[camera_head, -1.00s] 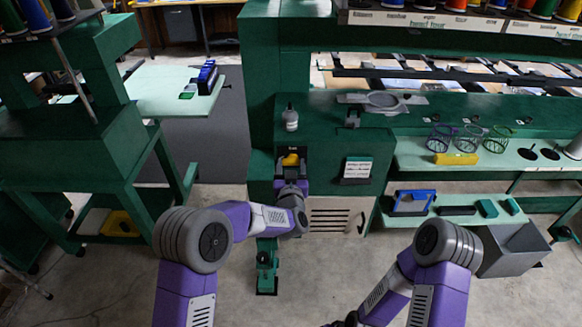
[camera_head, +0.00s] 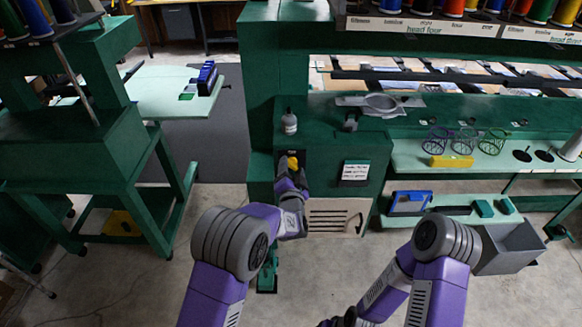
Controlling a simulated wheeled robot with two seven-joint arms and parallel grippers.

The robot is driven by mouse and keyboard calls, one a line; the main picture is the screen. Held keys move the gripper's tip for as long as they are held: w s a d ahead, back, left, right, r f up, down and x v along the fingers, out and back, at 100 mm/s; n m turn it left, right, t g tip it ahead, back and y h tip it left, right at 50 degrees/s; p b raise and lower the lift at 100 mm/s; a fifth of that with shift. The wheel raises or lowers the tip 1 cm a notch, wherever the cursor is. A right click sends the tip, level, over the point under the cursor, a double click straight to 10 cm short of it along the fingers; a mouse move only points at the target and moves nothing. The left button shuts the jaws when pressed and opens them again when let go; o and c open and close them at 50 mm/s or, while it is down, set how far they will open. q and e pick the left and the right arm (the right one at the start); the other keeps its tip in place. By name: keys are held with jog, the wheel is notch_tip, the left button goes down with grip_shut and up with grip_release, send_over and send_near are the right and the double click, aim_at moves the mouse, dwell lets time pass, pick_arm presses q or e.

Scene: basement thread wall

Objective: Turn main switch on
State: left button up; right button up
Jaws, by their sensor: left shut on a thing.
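The main switch (camera_head: 293,163) is a small yellow knob on a dark recessed panel on the front of the green machine, in the head view's middle. My left gripper (camera_head: 289,178) is at the panel, just below the yellow part, and is shut on the switch. Its fingers and the lower part of the switch are partly hidden by my own wrist. My right arm comes in from the lower right, bent, and its gripper is mostly out of sight at the bottom edge.
A white label (camera_head: 355,172) is beside the panel, and a slatted pale vent (camera_head: 336,217) is below. A grey bottle (camera_head: 289,122) stands on the ledge above. A grey bin (camera_head: 512,248) and a blue-framed item (camera_head: 409,202) are at right.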

pick_arm(q)
jog(key=m, duration=0.2)
jog(key=m+p, duration=0.1)
jog(key=m, duration=0.1)
jog(key=shift+d+m+p, duration=0.2)
jog(key=shift+m+p, duration=0.65)
jog(key=shift+m, duration=1.75)
jog(key=o, duration=1.1)
jog(key=shift+c, duration=0.2)
jog(key=s, duration=0.7)
jog(key=shift+s+p, duration=0.35)
